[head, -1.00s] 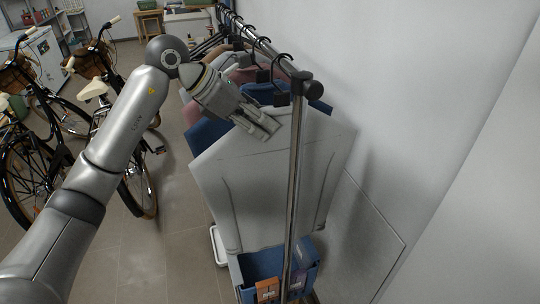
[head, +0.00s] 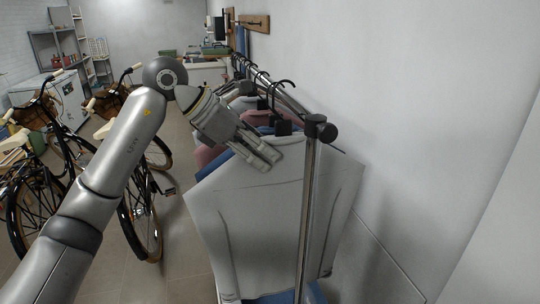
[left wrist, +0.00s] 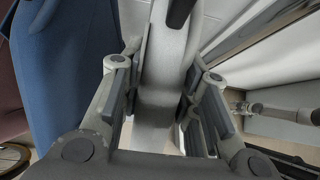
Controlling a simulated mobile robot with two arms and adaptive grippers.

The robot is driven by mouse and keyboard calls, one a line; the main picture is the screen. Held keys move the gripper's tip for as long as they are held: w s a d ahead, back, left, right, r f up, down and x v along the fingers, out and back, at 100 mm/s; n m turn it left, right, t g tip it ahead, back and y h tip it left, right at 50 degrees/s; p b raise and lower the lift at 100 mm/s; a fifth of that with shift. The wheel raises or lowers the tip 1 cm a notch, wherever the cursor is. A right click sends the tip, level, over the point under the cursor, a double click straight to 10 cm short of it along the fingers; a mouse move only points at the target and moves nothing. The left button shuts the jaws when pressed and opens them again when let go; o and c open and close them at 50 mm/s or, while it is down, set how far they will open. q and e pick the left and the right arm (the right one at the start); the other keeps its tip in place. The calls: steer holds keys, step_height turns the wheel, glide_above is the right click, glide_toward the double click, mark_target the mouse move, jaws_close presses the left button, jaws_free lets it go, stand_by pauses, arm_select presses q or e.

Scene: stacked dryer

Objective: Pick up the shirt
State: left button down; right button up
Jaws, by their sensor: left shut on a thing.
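The pale grey-white shirt (head: 262,225) hangs on a black hanger at the near end of the clothes rail. My left gripper (head: 268,160) is at its upper left shoulder, shut on the fabric. In the left wrist view the pale cloth (left wrist: 160,75) runs between the two fingers of the left gripper (left wrist: 162,88). The shirt's lower edge is partly cut off by the head picture.
The metal rack post (head: 307,215) stands just in front of the shirt, beside the white wall (head: 430,130). Blue clothing (left wrist: 60,75) hangs close behind the shirt. Bicycles (head: 140,215) stand on the left, with a strip of bare floor between.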

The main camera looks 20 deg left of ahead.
arm_select(q)
steer(key=b, duration=0.5)
glide_toward(206, 177)
steer(key=x, duration=0.4)
steer(key=shift+w+d+f, duration=0.1)
steer(key=shift+w+d, duration=0.2)
steer(key=shift+s+a, duration=0.25)
steer(key=shift+a, duration=0.1)
